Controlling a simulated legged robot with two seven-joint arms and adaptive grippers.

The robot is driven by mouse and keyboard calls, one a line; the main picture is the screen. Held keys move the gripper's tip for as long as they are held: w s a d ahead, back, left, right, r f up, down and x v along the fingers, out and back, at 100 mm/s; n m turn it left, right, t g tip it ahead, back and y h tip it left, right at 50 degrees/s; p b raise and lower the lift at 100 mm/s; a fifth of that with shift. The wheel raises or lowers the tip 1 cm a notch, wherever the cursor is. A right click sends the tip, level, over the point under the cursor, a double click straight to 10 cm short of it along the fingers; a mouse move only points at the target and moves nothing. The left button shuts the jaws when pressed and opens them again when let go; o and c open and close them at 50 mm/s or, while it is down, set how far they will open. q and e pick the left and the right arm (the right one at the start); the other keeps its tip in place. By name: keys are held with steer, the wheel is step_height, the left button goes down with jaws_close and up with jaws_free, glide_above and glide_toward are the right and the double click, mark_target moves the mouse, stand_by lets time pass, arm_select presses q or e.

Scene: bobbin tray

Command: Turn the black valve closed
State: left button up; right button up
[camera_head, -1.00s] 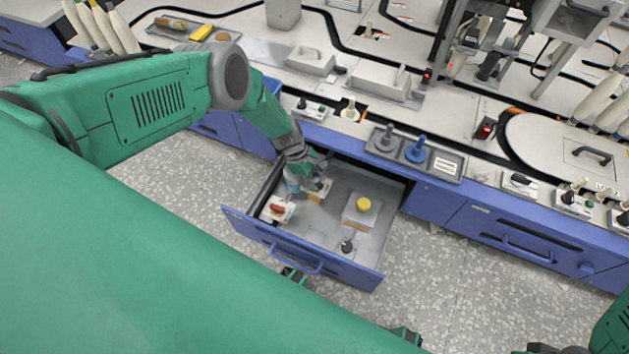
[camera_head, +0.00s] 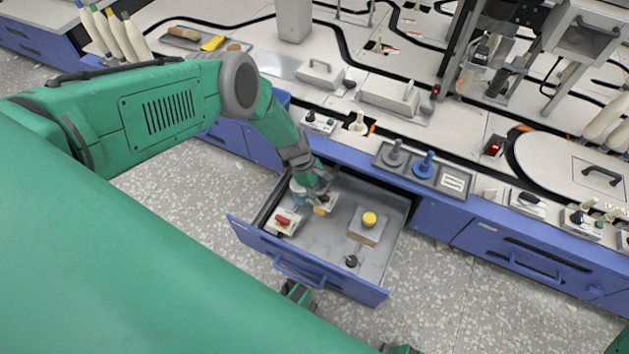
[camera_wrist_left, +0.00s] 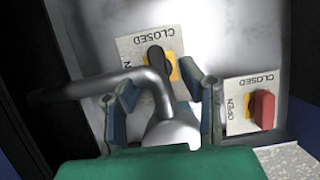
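The black valve (camera_wrist_left: 158,65) shows in the left wrist view on a pale plate with a yellow-orange patch behind its handle. The word CLOSED is on the plate; a second word is mostly hidden. My left gripper (camera_wrist_left: 168,90) is open, its two fingers apart, with the black handle just beyond and between the fingertips. I cannot tell whether they touch it. In the head view my left gripper (camera_head: 316,192) reaches down into the open drawer (camera_head: 335,275) and largely hides the black valve. My right gripper is not in view.
A red valve (camera_wrist_left: 262,108) on its own plate marked OPEN and CLOSED sits close on the right. A grey bent bar (camera_wrist_left: 90,92) crosses the wrist view.

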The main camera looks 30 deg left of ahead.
arm_select(q)
steer(key=v, duration=1.1)
steer(key=shift+a+r, duration=0.1)
steer(key=shift+a, duration=0.1)
